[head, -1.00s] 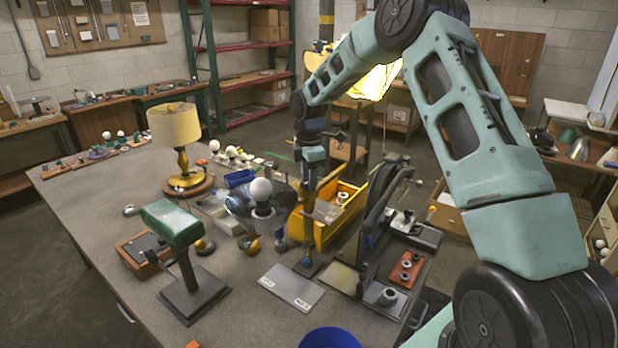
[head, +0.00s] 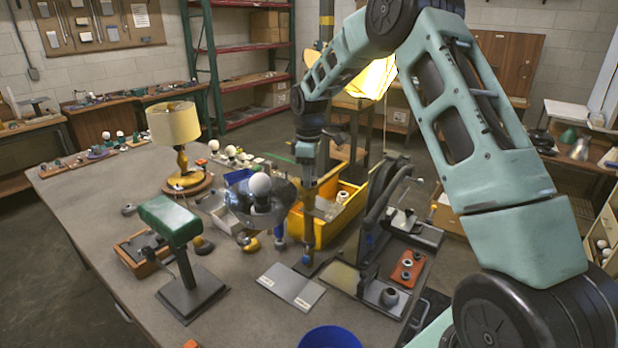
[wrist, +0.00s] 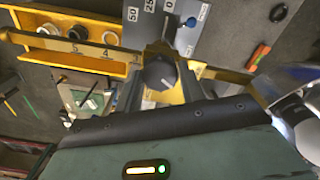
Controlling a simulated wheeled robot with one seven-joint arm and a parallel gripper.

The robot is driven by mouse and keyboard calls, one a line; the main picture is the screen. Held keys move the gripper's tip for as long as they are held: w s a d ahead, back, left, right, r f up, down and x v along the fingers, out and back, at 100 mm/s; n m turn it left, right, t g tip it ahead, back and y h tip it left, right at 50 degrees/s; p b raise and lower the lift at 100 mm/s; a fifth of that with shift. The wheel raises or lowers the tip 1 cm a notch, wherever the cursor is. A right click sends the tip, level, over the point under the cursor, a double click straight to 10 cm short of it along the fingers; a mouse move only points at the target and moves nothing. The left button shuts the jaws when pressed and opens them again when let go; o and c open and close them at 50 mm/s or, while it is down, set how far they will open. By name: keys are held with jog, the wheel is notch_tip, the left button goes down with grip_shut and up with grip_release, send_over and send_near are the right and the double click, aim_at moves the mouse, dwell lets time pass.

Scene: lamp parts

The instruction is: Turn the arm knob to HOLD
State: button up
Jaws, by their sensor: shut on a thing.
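In the wrist view, a round dark grey knob (wrist: 159,73) with a pale pointer mark sits between the fingers of my gripper (wrist: 158,82). The gripper is shut on this knob. The knob sits where a yellow arm with printed numbers (wrist: 85,49) crosses the view. I cannot read a HOLD label; the fingers and the gripper body cover part of the area around the knob. In the head view, my gripper (head: 307,178) points down at the top of an upright post (head: 308,228); the knob is too small to make out there.
A grey panel (wrist: 205,20) with printed numbers and a blue knob lies beyond. In the head view, a yellow bin (head: 327,232) stands behind the post, a bulb in a dark reflector (head: 260,200) stands left, and a black rack (head: 375,220) stands right.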

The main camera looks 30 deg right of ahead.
jog(key=m, duration=0.3)
jog(key=shift+m+b, duration=0.3)
jog(key=shift+b, duration=0.1)
jog(key=m, duration=0.3)
jog(key=shift+m+b, duration=0.3)
jog(key=m, duration=0.6)
jog(key=shift+r+m, duration=0.1)
jog(key=shift+m, duration=0.3)
jog(key=o, duration=1)
jog(key=shift+b, duration=0.3)
notch_tip(320, 180, up, 17)
jog(key=b, duration=0.3)
jog(key=shift+r+b, duration=0.15)
jog(key=shift+b, duration=0.15)
